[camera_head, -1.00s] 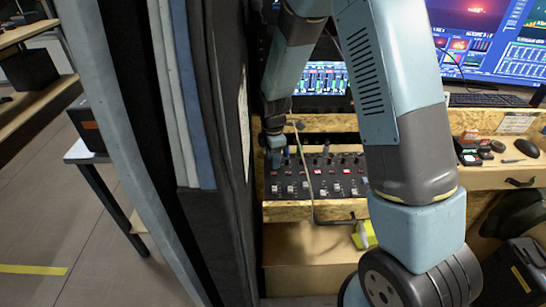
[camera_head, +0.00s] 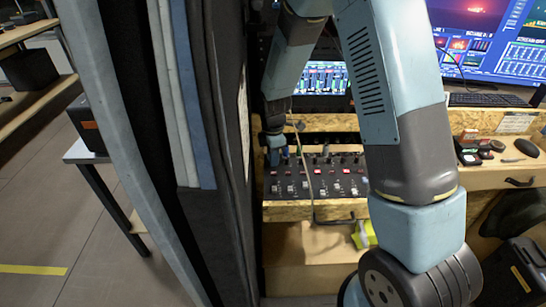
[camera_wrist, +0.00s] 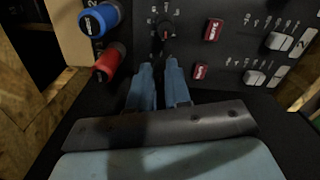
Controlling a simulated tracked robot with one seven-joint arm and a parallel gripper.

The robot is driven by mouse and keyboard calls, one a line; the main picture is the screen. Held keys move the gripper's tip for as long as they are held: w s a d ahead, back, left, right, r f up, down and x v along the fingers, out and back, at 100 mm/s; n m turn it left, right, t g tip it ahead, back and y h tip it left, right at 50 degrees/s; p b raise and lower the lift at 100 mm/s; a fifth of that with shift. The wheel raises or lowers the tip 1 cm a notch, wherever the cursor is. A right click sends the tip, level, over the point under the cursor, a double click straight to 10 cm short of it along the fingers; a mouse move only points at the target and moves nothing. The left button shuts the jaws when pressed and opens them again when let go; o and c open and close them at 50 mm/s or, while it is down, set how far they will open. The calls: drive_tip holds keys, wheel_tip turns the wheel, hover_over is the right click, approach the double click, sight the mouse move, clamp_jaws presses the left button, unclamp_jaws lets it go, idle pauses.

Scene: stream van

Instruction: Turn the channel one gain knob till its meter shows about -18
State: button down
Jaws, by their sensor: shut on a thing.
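The black mixer panel (camera_head: 322,184) stands below the screens in the head view, with rows of knobs and red and white buttons. My gripper (camera_head: 276,156) reaches down to its left end. In the wrist view my gripper (camera_wrist: 161,62) is shut on a small dark knob (camera_wrist: 165,31) at the panel's left side. The fingers partly hide this knob, and its number cannot be read. A screen with coloured meter bars (camera_head: 325,78) is behind the mixer; its figures are too small to read.
In the wrist view a blue plug (camera_wrist: 100,19) and a red plug (camera_wrist: 108,64) stand left of the fingers. Red buttons (camera_wrist: 213,30) are to the right. A dark padded partition (camera_head: 228,110) stands close left of my arm in the head view. A thin cable (camera_head: 304,165) hangs across the mixer.

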drive_tip(key=m, duration=1.3)
drive_tip(key=shift+m, duration=0.3)
drive_tip(key=m, duration=0.4)
drive_tip(key=shift+m, duration=2)
drive_tip(key=c, duration=1.1)
unclamp_jaws()
